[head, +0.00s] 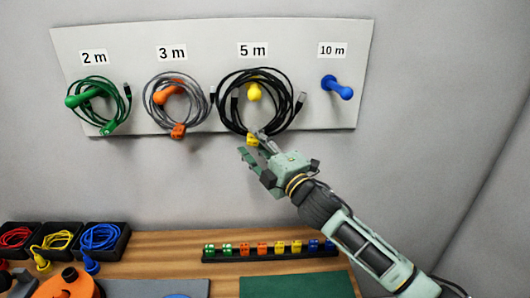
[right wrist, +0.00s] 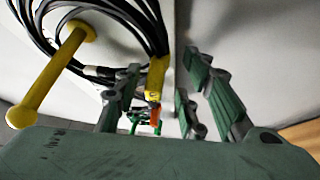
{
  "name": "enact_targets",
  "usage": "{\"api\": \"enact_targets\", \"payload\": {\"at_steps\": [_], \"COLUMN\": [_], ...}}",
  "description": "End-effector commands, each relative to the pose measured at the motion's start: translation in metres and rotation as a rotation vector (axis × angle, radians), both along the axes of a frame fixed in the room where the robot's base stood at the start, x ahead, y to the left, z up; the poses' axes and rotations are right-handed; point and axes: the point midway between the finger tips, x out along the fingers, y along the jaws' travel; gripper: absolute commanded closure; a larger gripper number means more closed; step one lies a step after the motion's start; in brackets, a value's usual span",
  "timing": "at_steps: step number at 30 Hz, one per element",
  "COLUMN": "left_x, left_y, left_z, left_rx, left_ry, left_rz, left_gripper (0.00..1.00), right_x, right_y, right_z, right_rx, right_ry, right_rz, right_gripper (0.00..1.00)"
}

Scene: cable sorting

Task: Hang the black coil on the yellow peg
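The black coil (head: 222,108) hangs on the board around the yellow peg (head: 254,93), under the "5 m" label. In the right wrist view the yellow peg (right wrist: 48,82) sticks out through the loop of the black coil (right wrist: 118,14). A yellow tag (right wrist: 157,75) sits at the coil's lower edge. My right gripper (head: 256,148) is just below the coil beside the tag. Its fingers (right wrist: 165,98) are apart, and I see nothing clamped between them. My left gripper is out of view.
A green coil (head: 122,105) and a grey coil (head: 204,100) hang to the left. The blue peg (head: 338,88) is bare. Below, the wooden table (head: 165,245) holds black bins (head: 122,245) of cables and a rack of coloured clips (head: 270,252).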

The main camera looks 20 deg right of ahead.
Motion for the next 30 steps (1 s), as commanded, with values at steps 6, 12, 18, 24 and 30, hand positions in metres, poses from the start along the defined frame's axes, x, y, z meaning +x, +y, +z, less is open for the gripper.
{"api": "enact_targets", "payload": {"at_steps": [6,12,18,24,30], "left_x": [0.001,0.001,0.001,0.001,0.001], "left_y": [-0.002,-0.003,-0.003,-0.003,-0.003], "left_z": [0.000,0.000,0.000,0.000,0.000], "left_rx": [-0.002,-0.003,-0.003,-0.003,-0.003], "left_ry": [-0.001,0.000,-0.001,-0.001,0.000], "left_rz": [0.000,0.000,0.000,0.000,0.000], "left_gripper": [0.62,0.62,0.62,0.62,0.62], "right_x": [-0.034,-0.072,-0.098,-0.108,-0.109], "right_y": [-0.010,-0.020,-0.028,-0.031,-0.032], "right_z": [-0.009,-0.016,-0.020,-0.021,-0.020], "right_rx": [-0.002,-0.001,-0.001,-0.001,-0.001], "right_ry": [0.004,0.004,0.002,0.000,-0.001], "right_rz": [0.000,0.001,0.001,0.001,0.001], "right_gripper": [0.63,0.63,0.63,0.63,0.63]}}
